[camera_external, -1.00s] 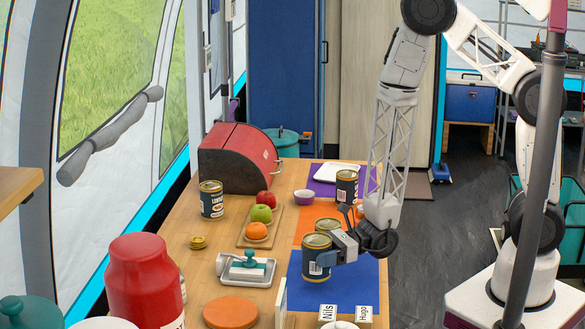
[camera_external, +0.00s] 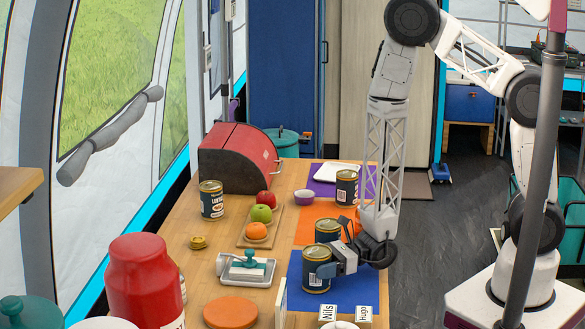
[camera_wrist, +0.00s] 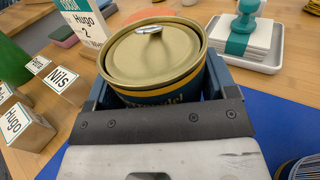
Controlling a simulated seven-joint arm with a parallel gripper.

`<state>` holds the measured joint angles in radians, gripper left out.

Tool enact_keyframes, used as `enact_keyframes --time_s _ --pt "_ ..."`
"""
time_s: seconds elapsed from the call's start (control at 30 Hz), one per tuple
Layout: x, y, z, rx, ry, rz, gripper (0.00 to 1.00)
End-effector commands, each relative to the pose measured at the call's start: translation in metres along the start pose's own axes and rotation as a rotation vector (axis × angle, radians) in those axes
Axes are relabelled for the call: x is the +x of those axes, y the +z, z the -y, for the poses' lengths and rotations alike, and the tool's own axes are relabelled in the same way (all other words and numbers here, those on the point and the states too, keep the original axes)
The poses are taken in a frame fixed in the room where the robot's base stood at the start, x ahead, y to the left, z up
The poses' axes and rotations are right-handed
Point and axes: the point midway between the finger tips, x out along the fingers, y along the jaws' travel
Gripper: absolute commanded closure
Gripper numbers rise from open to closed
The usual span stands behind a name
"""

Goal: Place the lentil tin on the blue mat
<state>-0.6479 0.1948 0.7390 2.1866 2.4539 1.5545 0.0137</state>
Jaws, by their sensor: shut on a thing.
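My gripper (camera_external: 326,268) is shut on a dark blue tin with a gold ring-pull lid (camera_external: 317,253). The same tin (camera_wrist: 155,53) stands between the fingers in the wrist view; its label is mostly hidden and I cannot read its kind. It is upright over the blue mat (camera_external: 366,290); I cannot tell whether its base touches. The blue mat (camera_wrist: 270,112) also shows beside the gripper in the wrist view. A similar tin (camera_external: 327,229) is just behind, by the orange mat (camera_external: 309,222).
Another tin (camera_external: 346,190) stands on the purple mat (camera_external: 324,187), and one (camera_external: 212,203) on the table's left. A tray with a teal-handled stamp (camera_external: 246,268) lies left of the blue mat. Name blocks, Nils (camera_external: 328,313) and Hugo (camera_external: 358,314), stand at its near edge.

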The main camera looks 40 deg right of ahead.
Motion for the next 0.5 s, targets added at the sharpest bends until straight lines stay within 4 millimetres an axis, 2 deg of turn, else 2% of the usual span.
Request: enact_keyframes --time_s 0.33,0.37,0.47,0.5 --pt "0.0002 -0.0030 0.0002 0.000 0.000 0.000 0.61" --pt "0.0001 -0.0028 0.0001 0.000 0.000 0.000 0.17" --pt "0.0001 -0.0027 0.0001 0.000 0.000 0.000 0.02" --pt "0.0001 -0.0027 0.0000 0.000 0.000 0.000 0.00"
